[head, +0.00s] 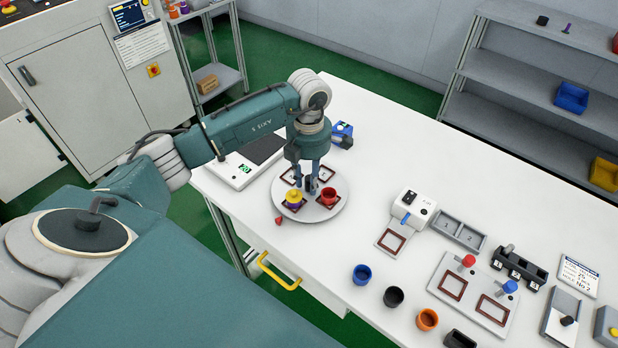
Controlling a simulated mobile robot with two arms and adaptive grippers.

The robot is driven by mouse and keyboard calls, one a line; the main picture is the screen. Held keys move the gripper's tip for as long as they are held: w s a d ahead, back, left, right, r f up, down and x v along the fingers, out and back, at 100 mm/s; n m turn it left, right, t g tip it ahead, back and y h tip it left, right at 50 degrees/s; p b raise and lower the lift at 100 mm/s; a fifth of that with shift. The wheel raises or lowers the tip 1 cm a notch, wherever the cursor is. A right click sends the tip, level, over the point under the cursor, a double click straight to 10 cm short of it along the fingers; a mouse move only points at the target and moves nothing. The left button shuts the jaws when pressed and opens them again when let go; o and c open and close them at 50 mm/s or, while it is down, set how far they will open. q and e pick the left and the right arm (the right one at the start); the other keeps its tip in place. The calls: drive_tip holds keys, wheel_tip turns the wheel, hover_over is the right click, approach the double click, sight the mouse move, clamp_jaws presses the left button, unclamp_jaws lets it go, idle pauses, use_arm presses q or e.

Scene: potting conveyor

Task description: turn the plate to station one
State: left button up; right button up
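The round light-grey plate (312,215) lies on the white table, with several brown square frames on it. A yellow and purple piece (294,200) sits on its left front frame, and a red pot (328,197) on its right front frame. A small red marker (279,221) is at the plate's front left edge. My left gripper (310,188) points down over the middle of the plate, between the two pieces. Its fingertips are close together and too small to tell whether they hold anything; the plate's centre is hidden behind them. My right gripper is out of view.
A scale (237,172) stands left of the plate and a blue object (342,130) behind it. A white device (411,207) is to the right. Blue (361,274), black (394,297) and orange (427,320) pots stand along the front edge. The table's back is clear.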

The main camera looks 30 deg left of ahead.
use_arm(q)
clamp_jaws()
idle(0.7)
drive_tip(key=shift+a+n, duration=0.1)
drive_tip(key=shift+n, duration=0.2)
